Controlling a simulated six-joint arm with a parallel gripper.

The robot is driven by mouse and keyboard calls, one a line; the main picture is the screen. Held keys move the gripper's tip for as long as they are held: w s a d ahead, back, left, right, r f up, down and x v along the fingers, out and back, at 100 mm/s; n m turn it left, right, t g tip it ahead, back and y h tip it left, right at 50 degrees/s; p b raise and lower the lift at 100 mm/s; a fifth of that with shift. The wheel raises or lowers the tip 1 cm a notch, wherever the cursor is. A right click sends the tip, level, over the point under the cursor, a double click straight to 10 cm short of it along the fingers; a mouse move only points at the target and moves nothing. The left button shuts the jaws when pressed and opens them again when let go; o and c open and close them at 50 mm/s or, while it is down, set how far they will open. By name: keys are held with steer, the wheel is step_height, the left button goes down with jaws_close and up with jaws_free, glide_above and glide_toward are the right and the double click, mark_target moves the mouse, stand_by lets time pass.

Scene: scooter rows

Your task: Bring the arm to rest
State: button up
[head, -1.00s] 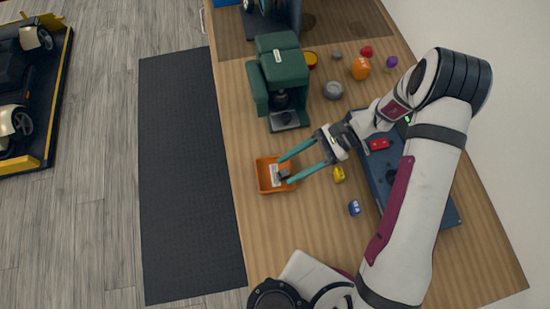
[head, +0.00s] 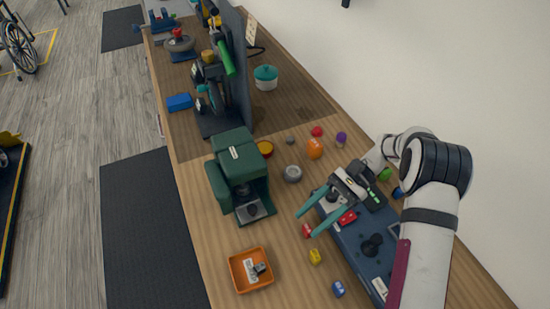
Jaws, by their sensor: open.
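My gripper (head: 308,224) is open, its two teal fingers spread and pointing to the lower left. Nothing shows between the fingers. It hangs over the workbench (head: 215,285), at the left edge of the dark blue board (head: 343,243). A small red block (head: 307,231) lies close to the fingertips in the picture; I cannot tell the height gap. My white arm reaches in from the right and is folded at its elbow. The orange tray (head: 235,276), with a white label and a small grey-black piece (head: 260,268) inside, stands apart from my gripper at the lower left.
A green machine (head: 237,175) stands left of my gripper. A grey round piece (head: 292,174), an orange object (head: 315,148) and small balls lie behind. Yellow (head: 315,256) and blue (head: 338,288) blocks lie in front. A wall runs along the right.

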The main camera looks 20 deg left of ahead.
steer(key=s+d+r+n+t+h, duration=0.1)
steer(key=s+d+r+t+h, duration=0.1)
steer(key=s+d+r, duration=0.3)
steer(key=s+d+r+t+h, duration=0.1)
steer(key=s+r+t, duration=0.15)
steer(key=r, duration=0.45)
steer(key=s+d+t+h, duration=0.2)
steer(key=s+d+t, duration=0.3)
steer(key=s, duration=0.6)
steer(key=shift+s+n, duration=0.3)
steer(key=shift+s, duration=0.1)
steer(key=shift+d, duration=0.1)
